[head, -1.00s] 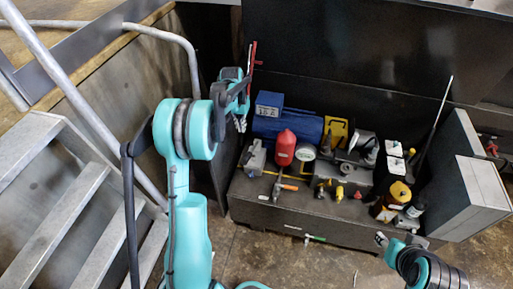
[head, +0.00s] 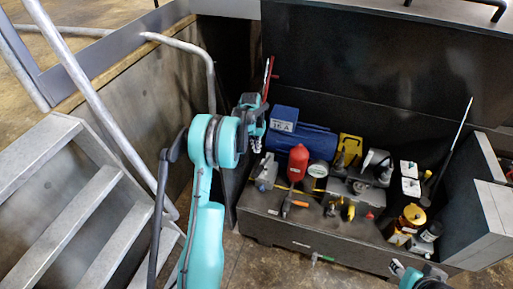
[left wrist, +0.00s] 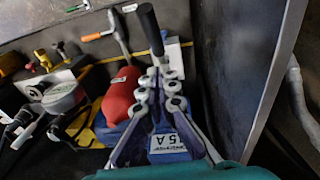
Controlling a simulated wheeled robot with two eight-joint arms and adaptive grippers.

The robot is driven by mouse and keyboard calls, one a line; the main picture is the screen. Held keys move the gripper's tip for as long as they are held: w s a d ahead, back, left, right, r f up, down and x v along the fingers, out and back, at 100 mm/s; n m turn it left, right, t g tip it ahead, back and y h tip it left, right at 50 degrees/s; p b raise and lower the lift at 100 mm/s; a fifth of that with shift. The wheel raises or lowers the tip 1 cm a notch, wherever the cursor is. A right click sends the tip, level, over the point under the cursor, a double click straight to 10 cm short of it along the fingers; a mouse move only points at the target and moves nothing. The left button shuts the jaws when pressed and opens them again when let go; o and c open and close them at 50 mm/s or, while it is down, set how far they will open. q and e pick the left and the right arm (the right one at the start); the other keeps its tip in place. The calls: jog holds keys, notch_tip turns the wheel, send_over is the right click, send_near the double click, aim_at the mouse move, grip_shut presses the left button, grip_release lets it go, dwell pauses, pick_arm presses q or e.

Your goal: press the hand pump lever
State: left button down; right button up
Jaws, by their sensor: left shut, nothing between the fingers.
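A black-handled lever (left wrist: 149,28) rises from a grey pump-like body in the left wrist view, just beyond my fingertips. The grey body (head: 265,173) sits on the left end of the dark bench in the head view. My left gripper (head: 256,145) is above and slightly left of that body, fingers pointing down. It is shut and empty; in the left wrist view its fingertips (left wrist: 159,75) overlap the body and the lever's foot. I cannot tell whether they touch. The tips of my right gripper (head: 397,268) show at the bottom edge; most of it is cut off.
A dark panel stands behind. Metal stairs and a handrail (head: 212,85) are at the left.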

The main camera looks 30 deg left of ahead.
pick_arm(q)
jog(key=b, duration=0.2)
send_over(259, 168)
jog(key=w+a, duration=0.1)
jog(key=f, duration=0.6)
jog(key=shift+w+a, duration=0.15)
jog(key=shift+a, duration=0.05)
jog(key=shift+s+d+f, duration=0.2)
jog(key=shift+s+f, duration=0.1)
jog(key=shift+f, duration=0.2)
jog(key=shift+s+d+f, duration=0.2)
jog(key=shift+s+f, duration=0.05)
jog(key=shift+f, duration=0.25)
jog(key=shift+s+d+f+b, duration=0.2)
jog(key=shift+s+f+b, duration=0.1)
jog(key=shift+f+b, duration=0.15)
